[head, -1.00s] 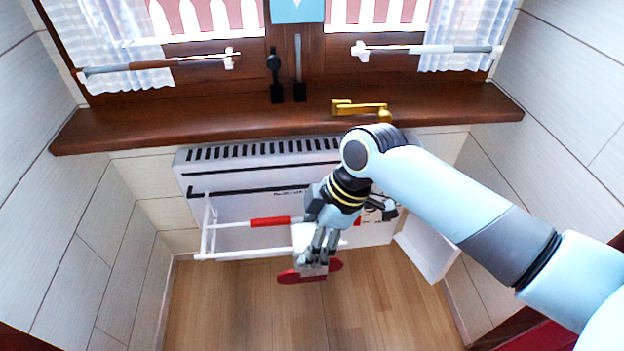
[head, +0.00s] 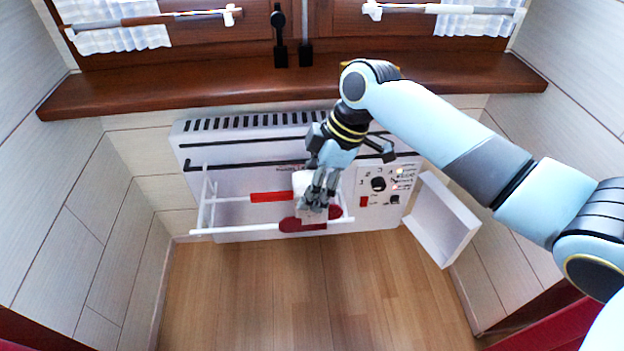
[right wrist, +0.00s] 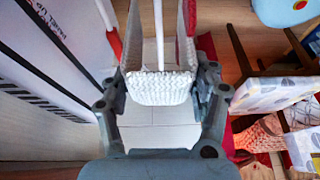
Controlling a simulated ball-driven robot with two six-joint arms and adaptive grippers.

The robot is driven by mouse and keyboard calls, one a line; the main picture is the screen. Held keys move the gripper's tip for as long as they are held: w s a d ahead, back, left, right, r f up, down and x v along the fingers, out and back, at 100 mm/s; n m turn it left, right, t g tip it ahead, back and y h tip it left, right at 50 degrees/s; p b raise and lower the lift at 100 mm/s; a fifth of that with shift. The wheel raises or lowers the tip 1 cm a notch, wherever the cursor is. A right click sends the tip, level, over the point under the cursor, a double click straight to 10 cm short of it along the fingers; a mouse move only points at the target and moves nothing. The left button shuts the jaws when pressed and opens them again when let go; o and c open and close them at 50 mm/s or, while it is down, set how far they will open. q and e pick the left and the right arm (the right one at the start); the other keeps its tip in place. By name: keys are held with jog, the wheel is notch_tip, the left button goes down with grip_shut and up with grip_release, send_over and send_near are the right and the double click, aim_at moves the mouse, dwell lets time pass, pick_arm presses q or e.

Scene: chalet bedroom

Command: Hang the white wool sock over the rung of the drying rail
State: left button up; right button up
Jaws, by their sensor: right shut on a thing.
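My right gripper (head: 318,205) is shut on the white wool sock (head: 303,183), in front of the wall heater. In the right wrist view the sock's ribbed knit (right wrist: 160,88) spans between my fingers (right wrist: 160,100), with its sides running away from the camera. The drying rail (head: 205,203) sticks out from the heater. Its white rung (right wrist: 159,30) appears between the sock's sides; I cannot tell whether they touch. A red, round-ended piece (head: 291,225) shows below the gripper; whether it belongs to the sock is unclear. My left gripper is out of view.
The white heater (head: 230,150) has a knob panel (head: 378,190) and an open white flap (head: 440,222) at right. A red-sleeved bar (head: 270,197) lies behind the front rung. The wooden sill (head: 200,84) juts out above. The wooden floor (head: 300,300) in front is clear.

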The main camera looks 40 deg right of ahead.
jog(key=shift+f+b, duration=1.4)
jog(key=shift+f, duration=1.35)
notch_tip(320, 180, down, 2)
jog(key=shift+f+b, duration=0.1)
jog(key=shift+b, duration=0.5)
notch_tip(320, 180, down, 2)
jog(key=shift+f+b, duration=0.1)
jog(key=shift+b, duration=0.55)
jog(key=shift+f+b, duration=0.35)
jog(key=shift+f, duration=0.5)
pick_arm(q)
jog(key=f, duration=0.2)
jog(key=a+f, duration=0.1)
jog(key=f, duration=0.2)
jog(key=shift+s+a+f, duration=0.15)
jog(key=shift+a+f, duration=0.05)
